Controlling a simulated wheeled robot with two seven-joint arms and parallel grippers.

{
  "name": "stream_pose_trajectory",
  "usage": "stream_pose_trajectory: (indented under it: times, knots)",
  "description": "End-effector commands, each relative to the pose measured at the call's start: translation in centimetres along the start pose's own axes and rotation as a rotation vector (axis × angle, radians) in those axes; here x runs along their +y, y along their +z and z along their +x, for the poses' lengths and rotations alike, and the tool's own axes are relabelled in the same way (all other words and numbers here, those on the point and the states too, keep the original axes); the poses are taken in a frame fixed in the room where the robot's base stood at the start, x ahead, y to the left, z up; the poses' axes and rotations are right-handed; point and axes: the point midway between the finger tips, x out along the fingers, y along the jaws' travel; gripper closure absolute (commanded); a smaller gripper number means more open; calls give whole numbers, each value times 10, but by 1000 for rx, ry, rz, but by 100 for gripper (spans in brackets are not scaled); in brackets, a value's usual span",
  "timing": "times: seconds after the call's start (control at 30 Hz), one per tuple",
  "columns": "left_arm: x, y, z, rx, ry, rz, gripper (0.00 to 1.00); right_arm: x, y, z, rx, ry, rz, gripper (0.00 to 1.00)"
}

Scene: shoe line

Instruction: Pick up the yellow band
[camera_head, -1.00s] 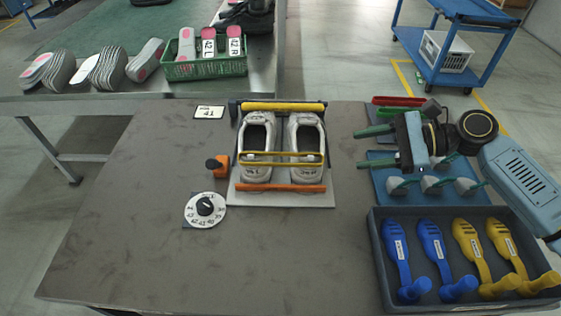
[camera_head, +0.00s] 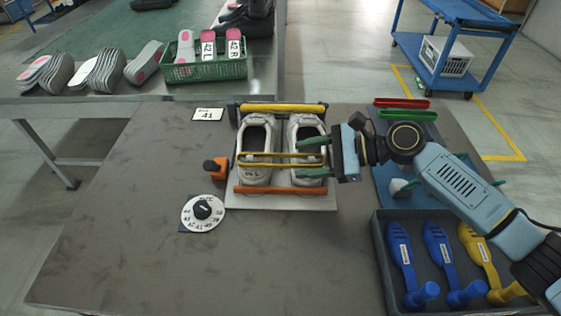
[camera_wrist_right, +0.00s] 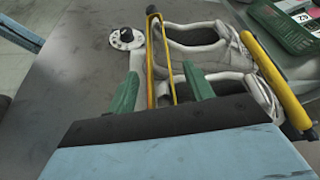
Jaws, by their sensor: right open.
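The yellow band (camera_head: 265,154) is a thin loop stretched across the pair of grey-white shoes (camera_head: 256,134), which stand on a pale board. It also shows in the right wrist view (camera_wrist_right: 165,60). My right gripper (camera_head: 300,157) is at the right shoe, its green fingers open and pointing left. In the right wrist view, the fingers (camera_wrist_right: 160,75) are apart with the band's near part between them; I see no grip on it. The jaws hide the band's right end in the head view. My left gripper is not in view.
A thick yellow bar (camera_head: 285,108) lies behind the shoes and an orange bar (camera_head: 280,189) in front. A dial (camera_head: 203,212) and an orange-based knob (camera_head: 213,167) stand left. A dark tray (camera_head: 378,260) of blue and yellow shoe forms is front right. The table's front left is clear.

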Motion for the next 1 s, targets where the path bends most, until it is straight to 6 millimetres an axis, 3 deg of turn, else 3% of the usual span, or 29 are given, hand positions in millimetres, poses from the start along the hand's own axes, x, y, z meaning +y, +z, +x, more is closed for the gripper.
stream_pose_trajectory:
  times: [0.3,0.67,1.0]
  knots:
    - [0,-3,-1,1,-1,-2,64,0,0,5,1,-1,0,50]
    - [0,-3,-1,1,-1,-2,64,0,0,5,1,-1,0,96]
    - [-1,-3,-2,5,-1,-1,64,-2,3,3,0,-1,-1,96]
